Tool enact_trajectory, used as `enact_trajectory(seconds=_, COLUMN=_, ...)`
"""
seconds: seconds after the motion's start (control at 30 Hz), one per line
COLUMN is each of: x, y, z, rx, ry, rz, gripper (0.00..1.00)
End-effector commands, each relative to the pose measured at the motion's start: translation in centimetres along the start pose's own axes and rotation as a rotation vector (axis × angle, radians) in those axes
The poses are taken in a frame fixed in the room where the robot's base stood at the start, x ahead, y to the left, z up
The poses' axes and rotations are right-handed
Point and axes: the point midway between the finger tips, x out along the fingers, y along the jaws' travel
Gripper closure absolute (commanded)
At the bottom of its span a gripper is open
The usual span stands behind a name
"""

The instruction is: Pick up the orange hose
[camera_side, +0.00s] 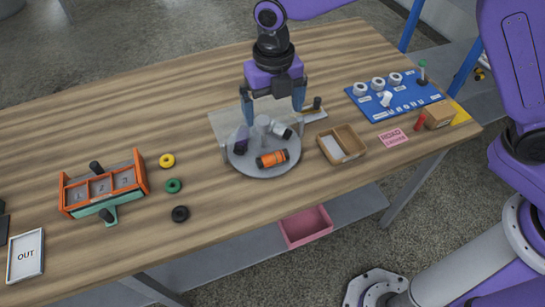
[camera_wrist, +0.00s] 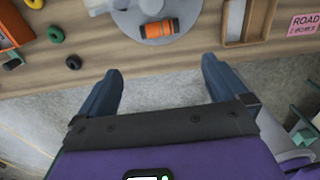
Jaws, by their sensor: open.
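The orange hose (camera_side: 272,159) is a short orange cylinder with black ends, lying on its side near the front of a round grey turntable (camera_side: 263,171). It also shows at the top of the wrist view (camera_wrist: 160,28), beyond my fingertips. My gripper (camera_side: 273,104) is open and empty, pointing down above the turntable area. In the wrist view its two blue fingers (camera_wrist: 162,72) are spread wide, apart from the hose. Other short pieces stand or lie on the turntable: a dark one (camera_side: 241,140) and a grey-white one (camera_side: 281,130).
A clear panel stands behind the turntable pieces. A wooden tray (camera_side: 341,145) is just right of the turntable. A blue board with knobs (camera_side: 393,94) is at right. Yellow, green and black rings (camera_side: 173,186) and an orange numbered rack (camera_side: 103,185) are at left.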

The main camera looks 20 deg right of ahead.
Motion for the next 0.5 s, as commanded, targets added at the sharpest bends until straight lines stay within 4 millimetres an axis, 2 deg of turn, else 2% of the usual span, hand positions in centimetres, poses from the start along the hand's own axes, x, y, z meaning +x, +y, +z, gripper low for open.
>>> enact_trajectory(seconds=0.3, x=6.1, y=-0.1, z=-0.1, rx=0.002, ry=0.005, rz=-0.005, gripper=0.0)
enact_trajectory(seconds=0.5, x=9.4, y=-0.1, z=-0.1, rx=0.003, ry=0.003, rz=-0.004, gripper=0.0)
